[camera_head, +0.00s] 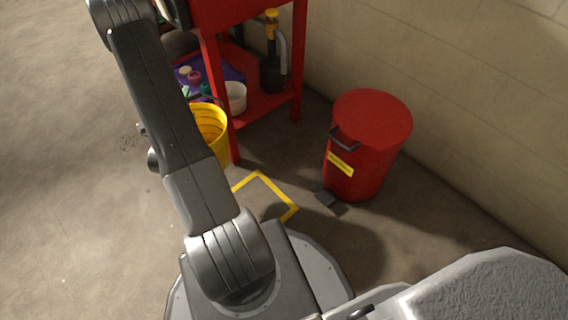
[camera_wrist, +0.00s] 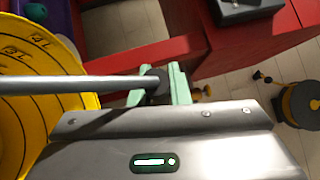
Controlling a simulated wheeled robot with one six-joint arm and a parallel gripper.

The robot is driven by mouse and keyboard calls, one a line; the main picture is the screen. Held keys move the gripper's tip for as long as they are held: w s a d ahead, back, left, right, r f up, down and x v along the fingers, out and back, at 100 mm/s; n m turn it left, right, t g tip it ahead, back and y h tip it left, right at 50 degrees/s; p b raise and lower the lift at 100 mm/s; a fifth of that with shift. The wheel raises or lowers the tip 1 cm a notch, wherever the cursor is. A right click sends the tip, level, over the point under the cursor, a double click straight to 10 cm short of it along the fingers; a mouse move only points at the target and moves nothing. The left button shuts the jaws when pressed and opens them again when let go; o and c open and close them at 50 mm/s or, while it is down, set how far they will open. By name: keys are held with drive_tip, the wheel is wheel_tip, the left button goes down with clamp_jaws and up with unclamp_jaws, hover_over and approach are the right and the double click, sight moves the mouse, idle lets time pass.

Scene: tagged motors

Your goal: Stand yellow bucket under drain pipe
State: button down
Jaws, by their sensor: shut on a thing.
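The yellow bucket (camera_head: 212,128) is partly hidden behind my arm in the head view, beside the front leg of the red workbench. In the wrist view the bucket (camera_wrist: 28,70) fills the left side, with black litre marks inside. My gripper's green fingers (camera_wrist: 162,88) are shut on a grey bar that runs left across the bucket, seemingly its handle (camera_wrist: 70,85). Whether the bucket touches the floor is unclear.
A yellow outline (camera_head: 262,178) marks bare floor in front of the red workbench (camera_head: 232,135). A red lidded bin (camera_head: 368,150) with a pedal stands right of it by the wall. A white tub (camera_head: 236,97) and a dark container (camera_head: 270,76) sit on the lower shelf.

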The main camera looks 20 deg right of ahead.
drive_tip(key=d+f+m+g+h+b, duration=0.1)
drive_tip(key=d+f+m+g+h, duration=0.6)
drive_tip(key=d+f, duration=0.8)
drive_tip(key=s+d+g+h, duration=0.1)
drive_tip(key=d+g+h, duration=0.1)
drive_tip(key=g, duration=0.1)
drive_tip(key=shift+m, duration=0.4)
drive_tip(key=shift+d, duration=0.1)
